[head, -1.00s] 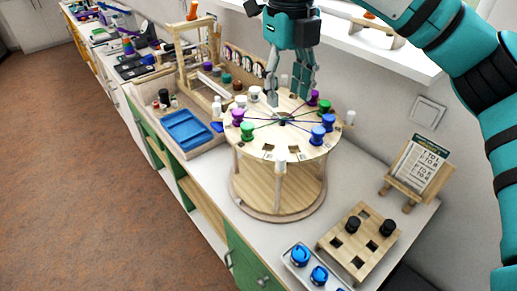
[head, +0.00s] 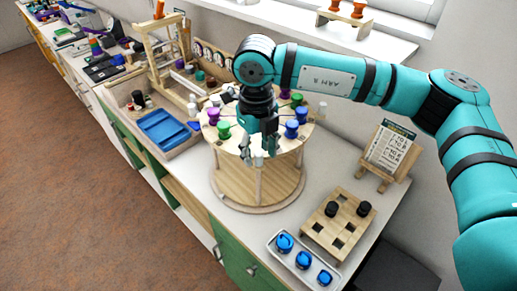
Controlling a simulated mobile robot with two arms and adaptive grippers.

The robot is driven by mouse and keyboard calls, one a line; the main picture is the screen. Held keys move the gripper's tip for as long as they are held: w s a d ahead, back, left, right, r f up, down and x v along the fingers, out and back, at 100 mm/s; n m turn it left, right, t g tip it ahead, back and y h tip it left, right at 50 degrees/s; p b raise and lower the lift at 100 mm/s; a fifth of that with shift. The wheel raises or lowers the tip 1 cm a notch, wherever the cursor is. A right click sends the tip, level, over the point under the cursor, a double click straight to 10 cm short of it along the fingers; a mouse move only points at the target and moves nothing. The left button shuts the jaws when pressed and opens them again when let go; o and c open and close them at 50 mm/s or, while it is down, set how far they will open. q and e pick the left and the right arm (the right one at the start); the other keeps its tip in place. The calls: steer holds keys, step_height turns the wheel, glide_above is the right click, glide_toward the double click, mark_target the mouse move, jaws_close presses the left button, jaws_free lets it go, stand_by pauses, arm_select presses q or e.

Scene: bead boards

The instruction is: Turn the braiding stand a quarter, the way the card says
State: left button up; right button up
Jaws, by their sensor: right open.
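The braiding stand (head: 235,183) is a round wooden two-tier stand on the counter. Purple bobbins (head: 213,116), green bobbins (head: 223,130) and blue bobbins (head: 291,129) sit around its top disc. A pale peg (head: 322,110) stands out at the right rim, and another pale peg (head: 258,161) is at the front rim. My right gripper (head: 259,153) points down, open, with its fingers around or just above the front peg; contact cannot be told. My right arm hides the disc's middle and back. The card (head: 391,146) leans on a small wooden easel, its print too small to read. My left gripper is not in view.
A wooden block with square holes (head: 318,225) holds two black bobbins. A tray with blue bobbins (head: 303,262) lies at the counter's front edge. A blue tray (head: 163,132) and a wooden frame (head: 150,58) are to the left. A shelf (head: 300,27) runs behind.

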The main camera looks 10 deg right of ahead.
steer(key=shift+f, duration=0.75)
jaws_close()
